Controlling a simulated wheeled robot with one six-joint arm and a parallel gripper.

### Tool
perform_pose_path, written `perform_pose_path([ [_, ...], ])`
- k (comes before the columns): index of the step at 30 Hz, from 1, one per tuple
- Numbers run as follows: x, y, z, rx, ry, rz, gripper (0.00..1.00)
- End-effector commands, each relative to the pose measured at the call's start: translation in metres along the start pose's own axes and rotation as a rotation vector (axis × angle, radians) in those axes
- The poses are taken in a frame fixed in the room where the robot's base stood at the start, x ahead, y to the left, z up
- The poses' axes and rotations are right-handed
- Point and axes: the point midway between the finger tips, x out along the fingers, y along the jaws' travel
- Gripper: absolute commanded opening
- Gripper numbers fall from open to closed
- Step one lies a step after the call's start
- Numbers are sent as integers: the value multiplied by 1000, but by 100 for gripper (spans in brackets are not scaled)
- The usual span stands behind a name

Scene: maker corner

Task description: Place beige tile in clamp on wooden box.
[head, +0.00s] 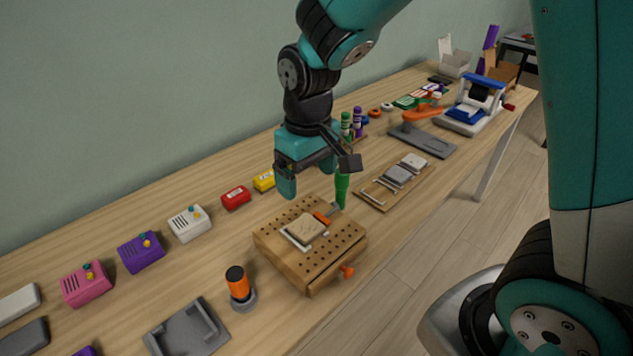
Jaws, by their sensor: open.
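The beige tile (306,228) lies on top of the wooden box (296,262), which has rows of holes in its upper face. The tile sits within the pale frame of the clamp (289,236), with an orange part (322,218) at its upper right. Whether the clamp grips the tile is too small to tell. My gripper (315,190) is open and empty, above and behind the box, apart from the tile.
Small coloured boxes, including a red one (236,198), line the back. A wooden rack with grey tiles (398,176) and an orange-handled tool (421,138) lie to the right.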

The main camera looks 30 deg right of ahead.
Motion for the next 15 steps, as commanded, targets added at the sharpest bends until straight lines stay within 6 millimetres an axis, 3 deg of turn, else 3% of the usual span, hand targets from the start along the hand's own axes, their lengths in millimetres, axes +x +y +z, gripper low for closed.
perform_pose_path([
  [7,-67,-57,79,-144,96,-177,88],
  [12,-89,-88,131,-244,139,-267,88],
  [15,-93,-98,146,-274,149,-292,88],
])
